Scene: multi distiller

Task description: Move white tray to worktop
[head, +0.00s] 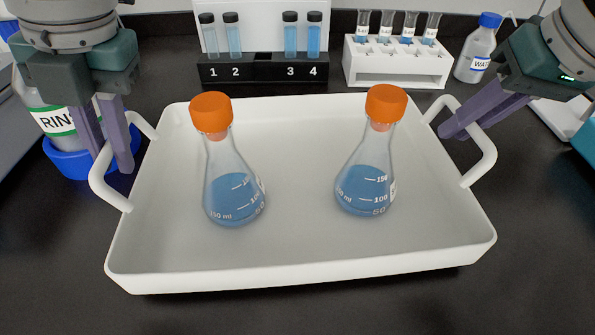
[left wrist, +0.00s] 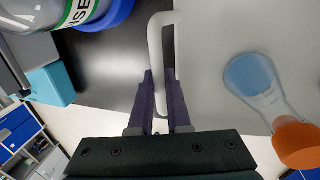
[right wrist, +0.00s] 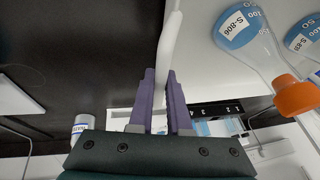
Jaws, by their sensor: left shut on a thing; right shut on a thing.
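The white tray (head: 290,190) spans the middle of the head view, above a dark worktop (head: 60,270). I cannot tell whether its underside touches the worktop. Two flasks with orange caps and blue liquid, a left flask (head: 235,190) and a right flask (head: 367,180), stand upright in it. My left gripper (head: 114,160) is shut on the tray's left handle, which runs between its fingers in the left wrist view (left wrist: 155,45). My right gripper (head: 452,132) is shut on the right handle (head: 487,155), which also shows between the fingers in the right wrist view (right wrist: 166,50).
Behind the tray stand a black numbered rack (head: 262,70) with blue tubes and a white tube rack (head: 395,65). A rinse bottle (head: 52,122) in a blue holder (head: 68,160) is close to the left handle. The front worktop is clear.

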